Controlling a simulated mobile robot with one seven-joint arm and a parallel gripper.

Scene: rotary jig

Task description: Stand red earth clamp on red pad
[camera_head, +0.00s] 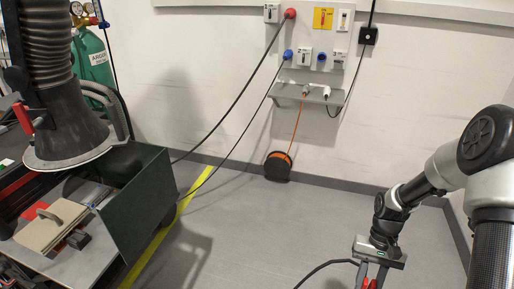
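My gripper (372,280) is at the bottom right, pointing down, with its lower end cut off by the picture edge. A small red part (370,284) shows between its dark fingers, and a black cable runs to it from the left. This may be the red earth clamp, but too little shows to be sure, or to tell whether the fingers are shut on it.
A dark green panel (140,205) stands at the bench's right side. A fume hood (70,135) hangs over the bench. An orange cable reel (278,166) is by the wall. The grey floor between bench and gripper is largely clear.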

